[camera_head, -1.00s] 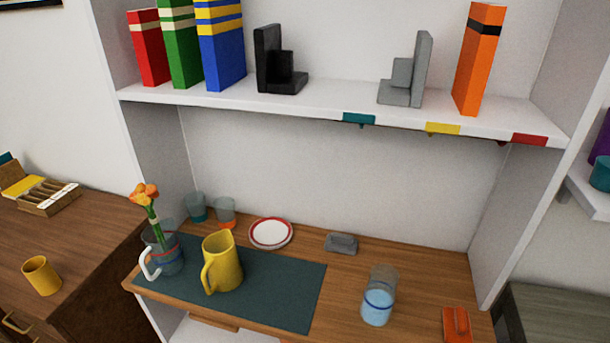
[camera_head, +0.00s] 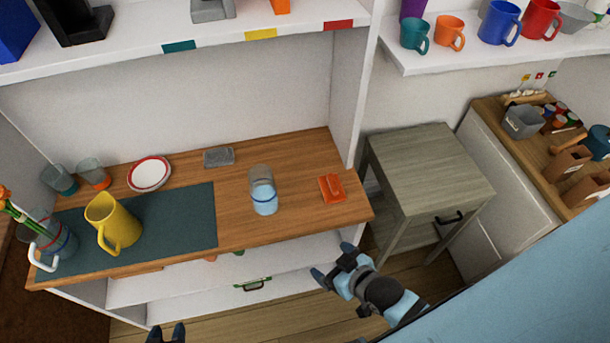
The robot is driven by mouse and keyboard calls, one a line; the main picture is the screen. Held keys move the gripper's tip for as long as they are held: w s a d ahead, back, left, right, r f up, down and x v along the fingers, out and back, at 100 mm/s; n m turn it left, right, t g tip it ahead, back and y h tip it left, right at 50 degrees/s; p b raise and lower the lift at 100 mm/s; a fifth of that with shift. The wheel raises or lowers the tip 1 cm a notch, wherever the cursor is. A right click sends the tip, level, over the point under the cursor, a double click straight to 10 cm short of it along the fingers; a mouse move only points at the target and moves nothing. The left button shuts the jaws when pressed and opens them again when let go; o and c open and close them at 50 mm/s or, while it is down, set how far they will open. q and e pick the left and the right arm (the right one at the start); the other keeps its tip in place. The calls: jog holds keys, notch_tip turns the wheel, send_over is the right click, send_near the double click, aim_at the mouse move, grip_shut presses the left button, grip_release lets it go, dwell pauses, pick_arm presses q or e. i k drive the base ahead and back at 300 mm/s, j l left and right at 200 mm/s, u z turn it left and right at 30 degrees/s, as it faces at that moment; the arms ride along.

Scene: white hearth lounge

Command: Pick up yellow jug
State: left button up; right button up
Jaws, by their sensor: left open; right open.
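The yellow jug (camera_head: 116,222) stands upright on a dark green mat (camera_head: 190,225) on the wooden counter, its handle toward the front. My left gripper (camera_head: 166,334) shows only its dark fingertips at the bottom edge; they are apart, below and in front of the counter, clear of the jug. My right gripper (camera_head: 332,263) is open and empty in front of the counter's right part, well right of the jug.
A pitcher with flowers (camera_head: 55,244) stands just left of the jug. Two glasses (camera_head: 94,173), a red-rimmed plate (camera_head: 149,174), a grey dish (camera_head: 218,157), a water glass (camera_head: 263,190) and an orange item (camera_head: 332,188) share the counter. A shelf (camera_head: 205,34) overhangs it.

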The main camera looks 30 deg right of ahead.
aim_at(113, 222)
jog(key=z, duration=0.4)
jog(key=u, duration=1.15)
